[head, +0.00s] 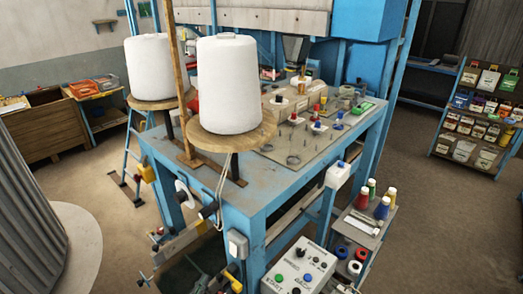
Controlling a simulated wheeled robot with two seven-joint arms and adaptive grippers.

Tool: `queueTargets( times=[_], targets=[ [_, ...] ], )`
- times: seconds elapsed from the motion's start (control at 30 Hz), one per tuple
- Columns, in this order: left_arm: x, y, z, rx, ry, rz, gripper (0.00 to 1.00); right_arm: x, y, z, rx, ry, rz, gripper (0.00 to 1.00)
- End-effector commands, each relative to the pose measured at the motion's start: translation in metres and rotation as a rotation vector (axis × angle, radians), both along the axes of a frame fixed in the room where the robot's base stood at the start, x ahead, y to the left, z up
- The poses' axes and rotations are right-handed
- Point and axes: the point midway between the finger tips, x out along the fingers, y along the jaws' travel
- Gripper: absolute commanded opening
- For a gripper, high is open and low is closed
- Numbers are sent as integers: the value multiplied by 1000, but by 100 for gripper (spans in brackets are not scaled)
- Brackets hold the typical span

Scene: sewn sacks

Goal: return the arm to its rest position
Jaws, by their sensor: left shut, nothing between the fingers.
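Most of my left arm is out of view. My right gripper is not in view.
Two white thread cones (227,85) stand on round wooden discs at the table's left end. A control box (300,268) and a small shelf with bottles (362,225) are at the front right. A grey ribbed drum (40,215) is at left. Floor at right is clear.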

Motion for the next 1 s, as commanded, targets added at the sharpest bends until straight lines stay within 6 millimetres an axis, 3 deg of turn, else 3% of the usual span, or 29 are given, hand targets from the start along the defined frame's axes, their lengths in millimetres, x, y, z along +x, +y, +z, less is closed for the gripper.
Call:
queueTargets(
  times=[0.17, 0.37, 0.47, 0.63, 0.8, 1.0],
  targets=[
    [16, 23, -47, 124, 286, 133, 0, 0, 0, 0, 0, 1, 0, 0],
    [-1, 61, -106, 256, 623, 253, 0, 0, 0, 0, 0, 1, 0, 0],
    [-24, 83, -134, 318, 799, 301, 0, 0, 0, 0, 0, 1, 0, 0],
    [-83, 117, -173, 410, 1091, 357, 0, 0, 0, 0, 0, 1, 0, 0],
    [-136, 137, -192, 466, 1297, 380, 0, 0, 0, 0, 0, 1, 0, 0],
    [-186, 150, -200, 504, 1468, 388, 0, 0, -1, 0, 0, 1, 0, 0]
  ],
)
